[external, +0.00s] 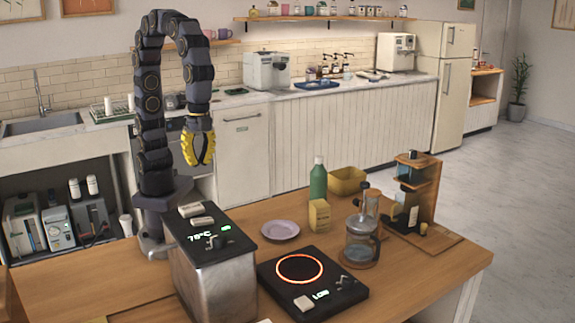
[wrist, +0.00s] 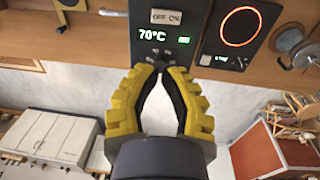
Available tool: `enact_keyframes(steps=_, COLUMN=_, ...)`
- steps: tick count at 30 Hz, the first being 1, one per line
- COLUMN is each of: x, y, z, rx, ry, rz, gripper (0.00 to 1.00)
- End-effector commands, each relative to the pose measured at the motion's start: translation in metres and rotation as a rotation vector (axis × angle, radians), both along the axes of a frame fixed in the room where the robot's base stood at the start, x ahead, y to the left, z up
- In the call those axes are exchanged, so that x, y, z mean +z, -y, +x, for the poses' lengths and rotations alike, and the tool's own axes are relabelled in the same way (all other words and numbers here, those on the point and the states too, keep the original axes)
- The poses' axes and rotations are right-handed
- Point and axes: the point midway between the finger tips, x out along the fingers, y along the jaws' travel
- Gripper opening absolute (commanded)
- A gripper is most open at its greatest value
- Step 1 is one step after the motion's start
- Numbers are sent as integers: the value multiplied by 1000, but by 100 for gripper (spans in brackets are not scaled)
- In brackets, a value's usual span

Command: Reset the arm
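My arm rises from its base at the left of the wooden counter (external: 420,285) and bends over at the top. My gripper (external: 202,163) hangs from it, pointing down, above and behind the metal kettle-like heater box. In the wrist view, the yellow fingers of my gripper (wrist: 162,70) close in on each other, with their tips together or nearly so. Nothing is visible between them. The fingers are clear of every object in view.
The steel box (external: 215,275) reads about 70°C. Beside it are a hot plate (external: 312,283) with a glowing ring, a saucer (external: 280,230), a green bottle (external: 318,182), a yellow carton (external: 319,215), a glass press (external: 361,240) and a wooden stand (external: 425,190).

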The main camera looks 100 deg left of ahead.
Motion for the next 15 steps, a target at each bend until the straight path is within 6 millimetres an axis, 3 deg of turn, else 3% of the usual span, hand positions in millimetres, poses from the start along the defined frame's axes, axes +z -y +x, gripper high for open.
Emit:
enact_keyframes(steps=8, x=-1, y=-9, z=0, rx=25, ry=-2, rz=5, gripper=0)
enact_keyframes(steps=11, x=-4, y=-40, z=-4, rx=111, ry=-9, rz=21, gripper=0)
enact_keyframes(steps=15, x=-15, y=-107, z=-27, rx=323, ry=-39, rz=63, gripper=0)
